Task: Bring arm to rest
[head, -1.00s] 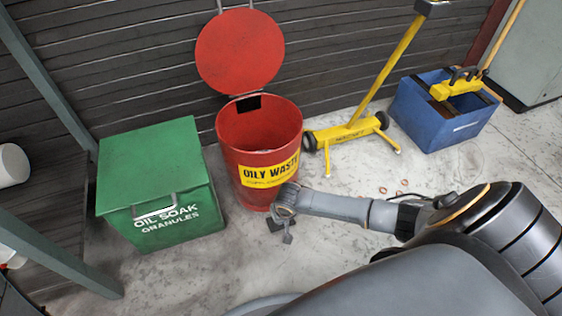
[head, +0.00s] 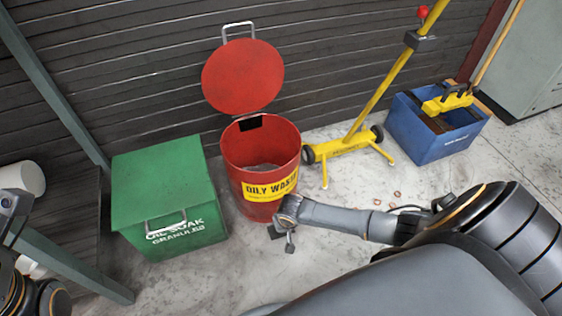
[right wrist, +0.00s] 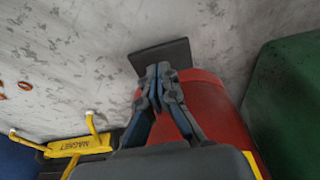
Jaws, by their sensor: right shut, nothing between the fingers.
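My right gripper (head: 287,238) hangs low in front of the red oily waste bin (head: 270,205), pointing down. It also shows in the right wrist view (right wrist: 160,78), where its fingers are together with nothing between them. A dark flat plate (right wrist: 160,57) at the foot of the bin (right wrist: 212,105) lies beyond the fingertips; I cannot tell whether they touch it. Parts of my left arm show at the left edge of the head view, but its fingers are not seen.
The bin's round lid (head: 243,76) stands open. A green granules box (head: 165,185) is left of the bin. A yellow wheeled magnet sweeper (head: 345,143) and a blue bucket (head: 432,135) stand to the right. Small copper-coloured rings (head: 396,195) lie on the floor.

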